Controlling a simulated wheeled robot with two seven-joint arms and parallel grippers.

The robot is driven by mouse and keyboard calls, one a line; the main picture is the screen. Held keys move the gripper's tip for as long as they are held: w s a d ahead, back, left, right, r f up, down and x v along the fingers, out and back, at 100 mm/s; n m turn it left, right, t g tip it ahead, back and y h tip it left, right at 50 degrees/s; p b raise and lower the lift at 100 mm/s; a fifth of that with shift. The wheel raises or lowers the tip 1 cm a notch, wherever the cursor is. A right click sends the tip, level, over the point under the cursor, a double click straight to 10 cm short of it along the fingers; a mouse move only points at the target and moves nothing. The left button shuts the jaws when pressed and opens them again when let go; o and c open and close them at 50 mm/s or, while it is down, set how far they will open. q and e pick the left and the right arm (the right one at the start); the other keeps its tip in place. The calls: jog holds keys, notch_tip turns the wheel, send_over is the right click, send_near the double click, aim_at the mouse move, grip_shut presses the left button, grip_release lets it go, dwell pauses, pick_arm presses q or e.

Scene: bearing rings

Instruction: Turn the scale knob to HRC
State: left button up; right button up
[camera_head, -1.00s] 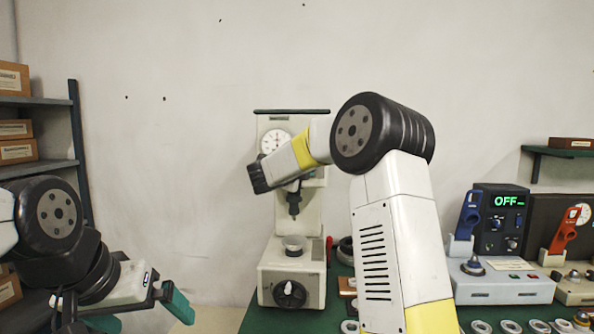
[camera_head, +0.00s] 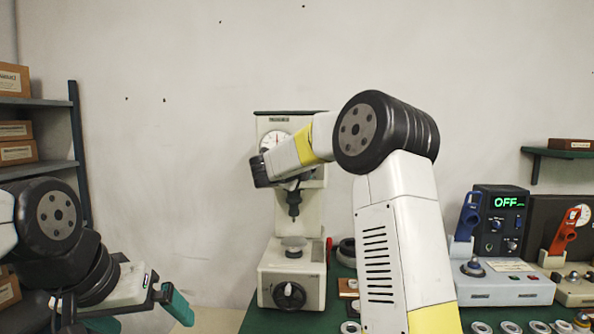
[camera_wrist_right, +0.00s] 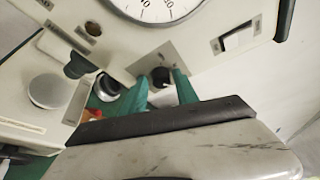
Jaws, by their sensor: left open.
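The hardness tester (camera_head: 263,265) stands on the green bench, with a dial at its top. Its small black scale knob (camera_wrist_right: 160,77) sits on a pale plate below the dial in the right wrist view. My right gripper (camera_wrist_right: 161,76) has its two teal fingertips apart, one on either side of the knob; whether they touch it is unclear. In the head view my right wrist covers this knob and the right fingers. The markings around the knob are not readable. My left gripper (camera_head: 140,313) is open and empty at the lower left, away from the tester.
A larger black handwheel (camera_head: 289,295) is on the tester's base, below the round anvil (camera_head: 293,246). To the right are a box with a green OFF display (camera_head: 509,202), blue and red handheld tools and several rings. Shelves with cartons (camera_head: 15,152) stand at the left.

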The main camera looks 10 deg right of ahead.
jog(key=shift+o, duration=0.5)
jog(key=v, duration=0.7)
jog(key=shift+s+a, duration=0.25)
jog(key=shift+s, duration=0.05)
